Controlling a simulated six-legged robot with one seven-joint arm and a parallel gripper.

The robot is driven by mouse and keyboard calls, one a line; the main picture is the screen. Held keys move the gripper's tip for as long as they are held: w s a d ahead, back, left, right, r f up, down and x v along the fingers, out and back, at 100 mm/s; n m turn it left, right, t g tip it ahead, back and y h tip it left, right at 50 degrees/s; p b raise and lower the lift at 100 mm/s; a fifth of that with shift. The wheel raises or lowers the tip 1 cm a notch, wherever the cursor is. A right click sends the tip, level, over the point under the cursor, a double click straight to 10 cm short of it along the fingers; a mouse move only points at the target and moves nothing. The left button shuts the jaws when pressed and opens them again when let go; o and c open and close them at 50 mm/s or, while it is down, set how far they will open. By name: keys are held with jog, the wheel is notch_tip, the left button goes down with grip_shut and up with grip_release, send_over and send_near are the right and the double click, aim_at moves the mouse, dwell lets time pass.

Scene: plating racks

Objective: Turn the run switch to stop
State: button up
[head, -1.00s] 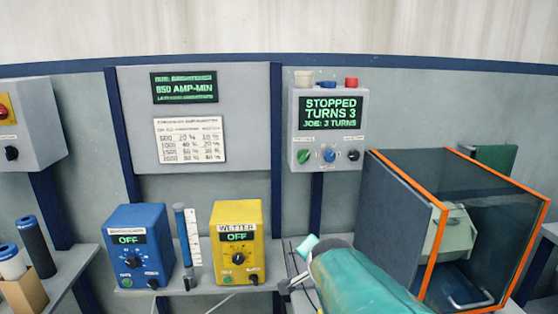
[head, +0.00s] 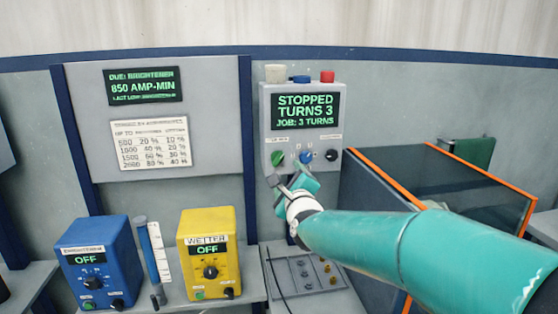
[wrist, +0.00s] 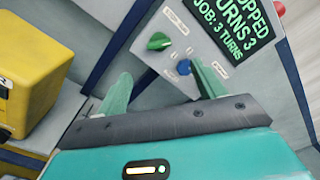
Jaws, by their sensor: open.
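The grey control box (head: 301,125) hangs on the wall; its screen (head: 308,110) reads STOPPED, TURNS 3, JOB: 3 TURNS. Along its lower face are a green knob (head: 278,158), a blue knob (head: 305,157) and a black knob (head: 330,155). Their labels are too small to read surely, so I cannot confirm which is the run switch. My gripper (head: 287,184) is open and empty just below the knobs. In the wrist view the green knob (wrist: 159,41) shows beyond and between the fingers; the blue knob (wrist: 184,67) is near the right finger. No contact shows.
A yellow WETTER unit (head: 208,250) and a blue unit (head: 95,262), both reading OFF, stand on the shelf at left. A grey panel with small fittings (head: 308,275) lies below my gripper. An orange-edged clear enclosure (head: 440,190) stands right of the box.

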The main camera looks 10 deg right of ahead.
aim_at(278, 159)
jog(key=w, duration=1.3)
jog(key=shift+w+a, duration=0.1)
jog(key=shift+w, duration=0.05)
jog(key=c, duration=1)
